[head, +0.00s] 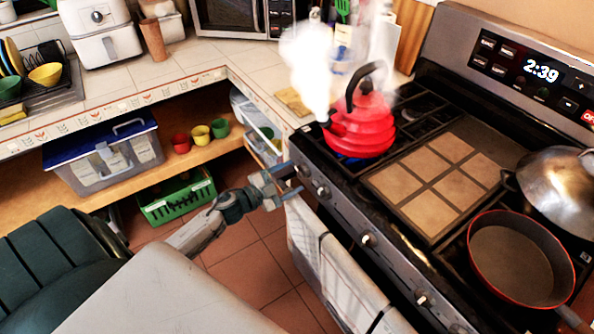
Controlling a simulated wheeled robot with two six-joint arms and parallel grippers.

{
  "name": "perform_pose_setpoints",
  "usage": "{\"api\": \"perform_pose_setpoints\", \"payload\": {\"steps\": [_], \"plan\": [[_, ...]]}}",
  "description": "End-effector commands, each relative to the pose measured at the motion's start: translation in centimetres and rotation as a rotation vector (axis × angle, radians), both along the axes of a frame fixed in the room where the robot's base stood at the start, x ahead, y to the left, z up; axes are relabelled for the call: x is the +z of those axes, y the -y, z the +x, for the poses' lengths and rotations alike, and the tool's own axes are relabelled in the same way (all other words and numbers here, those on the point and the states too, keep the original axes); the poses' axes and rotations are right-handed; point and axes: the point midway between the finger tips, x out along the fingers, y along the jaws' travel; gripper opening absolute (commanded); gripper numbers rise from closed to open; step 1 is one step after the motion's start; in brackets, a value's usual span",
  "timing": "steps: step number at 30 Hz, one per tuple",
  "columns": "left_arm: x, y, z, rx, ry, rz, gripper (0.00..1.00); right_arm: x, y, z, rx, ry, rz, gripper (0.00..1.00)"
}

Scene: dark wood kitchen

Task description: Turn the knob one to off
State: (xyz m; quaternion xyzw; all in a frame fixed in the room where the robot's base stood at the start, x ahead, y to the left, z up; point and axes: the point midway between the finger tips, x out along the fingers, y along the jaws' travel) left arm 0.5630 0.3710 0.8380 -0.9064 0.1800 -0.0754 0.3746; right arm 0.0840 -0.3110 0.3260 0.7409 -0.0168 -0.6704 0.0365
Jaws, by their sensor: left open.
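The stove front panel (345,222) carries a row of round metal knobs. The far-left knob (303,170) is right by my left gripper's fingertips, and a second knob (322,191) sits just to its right. My left gripper (291,180) is open and empty in front of the panel's left end. I cannot tell whether its fingers touch a knob. A red kettle (362,130) stands on the back-left burner side with blue flame under it and white steam rising. Which knob is knob one is not marked. My right gripper is not in view.
Towels (335,270) hang on the oven front below the knobs. A frying pan (510,262) and a lidded steel pot (560,185) stand on the right of the stove. A counter (185,72) with an open shelf below lies to the left.

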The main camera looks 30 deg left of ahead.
Motion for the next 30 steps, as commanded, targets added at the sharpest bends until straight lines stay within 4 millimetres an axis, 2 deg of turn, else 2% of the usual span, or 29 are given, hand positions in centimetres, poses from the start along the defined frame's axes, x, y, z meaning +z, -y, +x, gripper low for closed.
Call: {"api": "perform_pose_setpoints", "payload": {"steps": [6,17,20,24,30], "plan": [[0.1,0.9,2.2,0.001,0.000,-0.001,0.64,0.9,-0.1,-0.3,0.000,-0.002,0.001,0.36],[0.0,1.1,2.7,0.001,-0.001,0.000,0.64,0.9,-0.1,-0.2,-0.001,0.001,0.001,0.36],[0.0,1.1,2.7,0.001,-0.001,0.000,0.48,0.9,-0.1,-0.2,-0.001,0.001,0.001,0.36],[0.0,1.1,2.7,0.001,-0.001,0.000,0.20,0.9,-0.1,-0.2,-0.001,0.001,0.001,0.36],[-0.1,1.1,2.6,0.001,0.002,0.008,0.20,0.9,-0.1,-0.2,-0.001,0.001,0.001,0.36]]}}
